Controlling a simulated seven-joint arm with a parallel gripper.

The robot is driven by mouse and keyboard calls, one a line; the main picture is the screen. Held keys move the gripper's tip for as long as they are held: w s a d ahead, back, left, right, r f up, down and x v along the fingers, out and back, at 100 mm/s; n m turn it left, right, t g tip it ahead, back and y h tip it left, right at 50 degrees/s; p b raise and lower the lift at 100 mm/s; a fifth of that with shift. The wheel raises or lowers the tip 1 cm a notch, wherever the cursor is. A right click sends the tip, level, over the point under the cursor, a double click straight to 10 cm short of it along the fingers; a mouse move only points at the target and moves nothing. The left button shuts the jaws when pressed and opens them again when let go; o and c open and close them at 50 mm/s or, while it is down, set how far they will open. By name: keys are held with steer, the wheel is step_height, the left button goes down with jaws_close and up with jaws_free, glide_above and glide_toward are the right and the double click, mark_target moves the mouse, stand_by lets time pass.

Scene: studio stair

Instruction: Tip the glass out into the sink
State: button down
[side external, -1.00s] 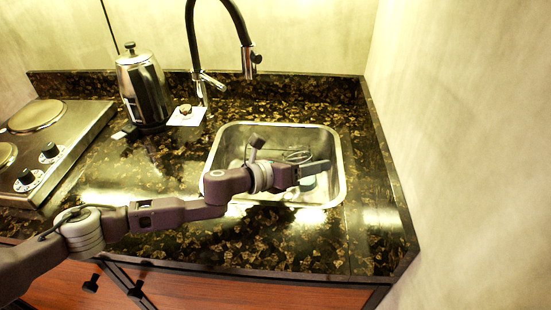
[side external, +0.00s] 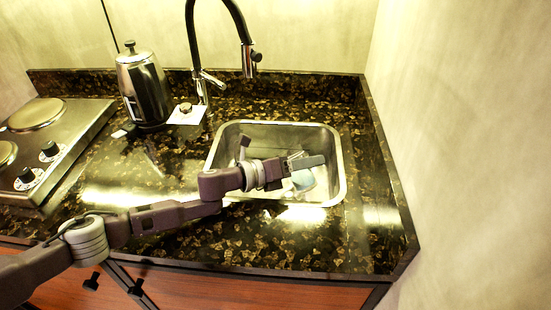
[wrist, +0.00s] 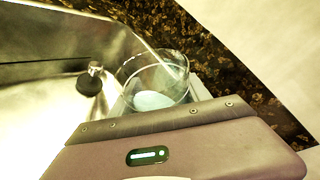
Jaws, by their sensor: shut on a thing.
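A clear glass (wrist: 172,78) with a pale blue patch inside shows in the wrist view, just beyond my gripper's body. In the side view the glass (side external: 304,180) shows as a pale blue and clear shape. My gripper (side external: 303,164) is shut on it and holds it over the sink. The glass looks tilted, but its exact angle is hard to tell and the finger hides part of it. The steel sink (side external: 336,140) is below, its rim around the gripper. I cannot tell whether any contents have left the glass.
A black faucet (side external: 247,58) rises behind the sink. A steel kettle (side external: 143,88) and a white card (side external: 187,115) with a small item stand left of it. A stove (side external: 60,130) is at far left. A wall (side external: 455,130) bounds the right side.

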steer(key=shift+r+n+h+p, duration=0.4)
steer(key=shift+r+n+p, duration=0.25)
steer(key=shift+n+p, duration=0.3)
steer(key=shift+r+n+h+p, duration=0.4)
steer(key=shift+r+n+p, duration=0.35)
steer(key=shift+n, duration=0.3)
stand_by(1.2)
steer(key=shift+w+a+r+n+h+p, duration=0.35)
steer(key=shift+w+a+n+p, duration=0.2)
steer(key=shift+n+p, duration=0.35)
stand_by(0.8)
steer(key=shift+w+a+r+n+p, duration=0.15)
steer(key=shift+r+n+p, duration=0.25)
steer(key=shift+n+p, duration=0.2)
stand_by(0.7)
steer(key=shift+f, duration=0.1)
